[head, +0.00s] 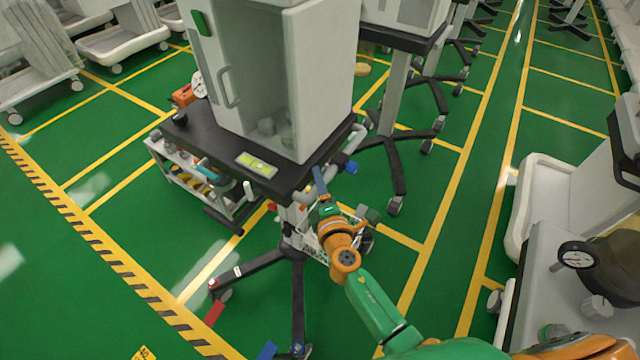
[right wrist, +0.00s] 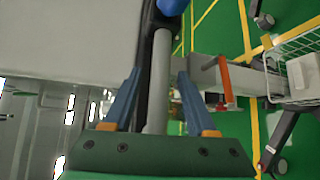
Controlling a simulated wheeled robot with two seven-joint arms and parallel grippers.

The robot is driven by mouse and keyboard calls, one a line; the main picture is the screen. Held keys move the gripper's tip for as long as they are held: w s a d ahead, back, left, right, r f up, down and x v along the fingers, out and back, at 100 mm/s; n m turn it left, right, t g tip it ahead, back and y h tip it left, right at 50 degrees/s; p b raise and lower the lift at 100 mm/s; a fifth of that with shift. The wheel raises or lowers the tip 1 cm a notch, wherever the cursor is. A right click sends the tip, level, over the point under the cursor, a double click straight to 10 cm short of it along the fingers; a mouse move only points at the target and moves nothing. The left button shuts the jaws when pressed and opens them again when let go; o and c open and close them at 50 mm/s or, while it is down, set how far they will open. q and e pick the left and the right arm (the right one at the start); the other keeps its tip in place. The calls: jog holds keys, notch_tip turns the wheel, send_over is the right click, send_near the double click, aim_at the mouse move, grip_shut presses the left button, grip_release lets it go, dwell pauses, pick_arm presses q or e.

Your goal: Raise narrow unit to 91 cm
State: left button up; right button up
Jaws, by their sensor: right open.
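The unit nearest me has a tall white cabinet (head: 325,70) on a dark tabletop (head: 222,150), carried by a column on a dark star-shaped base (head: 296,290). I cannot tell for sure that it is the narrow unit. A pale curved rail (head: 356,138) with a blue knob (head: 351,168) sits at the tabletop's right edge. My right gripper (head: 319,182) is just below that edge, jaws open. In the right wrist view a grey bar (right wrist: 160,75) with a blue end (right wrist: 172,7) lies between the two blue fingers. Contact cannot be told. My left gripper is out of view.
A red-orange lever (right wrist: 224,78) and a wire basket (right wrist: 290,50) are right of the fingers. A side rack (head: 205,185) hangs at the unit's left. Another dark-based stand (head: 395,165) is close behind. Green floor (head: 130,240) is clear at left. A white cart (head: 545,205) stands at right.

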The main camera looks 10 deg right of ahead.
jog(key=shift+s, duration=0.1)
grip_shut()
jog(key=shift+r, duration=0.15)
dwell(1.0)
